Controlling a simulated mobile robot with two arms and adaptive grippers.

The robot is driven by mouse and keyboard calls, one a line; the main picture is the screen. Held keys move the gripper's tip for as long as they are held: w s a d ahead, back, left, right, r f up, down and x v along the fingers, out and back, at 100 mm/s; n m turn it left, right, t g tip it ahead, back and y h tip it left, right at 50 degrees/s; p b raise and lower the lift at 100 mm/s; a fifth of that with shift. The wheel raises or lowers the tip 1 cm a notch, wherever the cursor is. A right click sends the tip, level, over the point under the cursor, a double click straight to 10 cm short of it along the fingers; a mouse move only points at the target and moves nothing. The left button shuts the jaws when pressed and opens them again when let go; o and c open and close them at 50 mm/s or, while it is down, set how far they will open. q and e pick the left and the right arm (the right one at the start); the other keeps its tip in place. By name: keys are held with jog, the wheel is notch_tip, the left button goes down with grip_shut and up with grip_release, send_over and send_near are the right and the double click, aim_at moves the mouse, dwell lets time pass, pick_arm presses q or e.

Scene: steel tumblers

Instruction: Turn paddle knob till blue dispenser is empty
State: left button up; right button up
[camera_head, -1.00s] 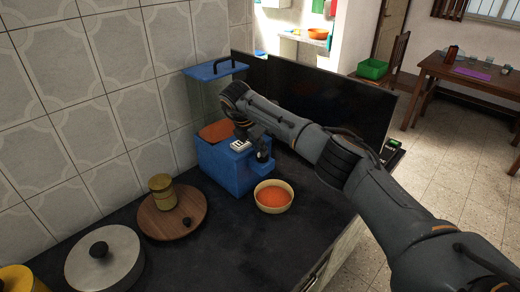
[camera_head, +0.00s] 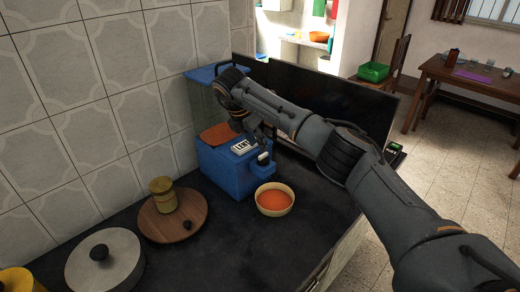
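The blue dispenser (camera_head: 224,172) stands on the dark counter against the tiled wall. Its clear hopper holds some orange contents (camera_head: 218,134) low down, partly behind my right arm. A white label or display (camera_head: 242,147) is on its top front. A small paddle knob (camera_head: 263,159) shows at its front right. A cream bowl (camera_head: 274,211) with orange contents sits below the front. My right gripper (camera_head: 262,138) is just above the knob, seemingly apart from it; its fingers are dark and small, so I cannot tell its opening. My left gripper is not in view.
A round wooden board (camera_head: 160,229) with a yellow-brown canister (camera_head: 163,190) stands left of the bowl. A lidded metal pot (camera_head: 107,262) is at the lower left. A dark panel (camera_head: 335,108) stands behind my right arm. The counter front is clear.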

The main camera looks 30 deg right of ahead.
jog(key=v, duration=0.7)
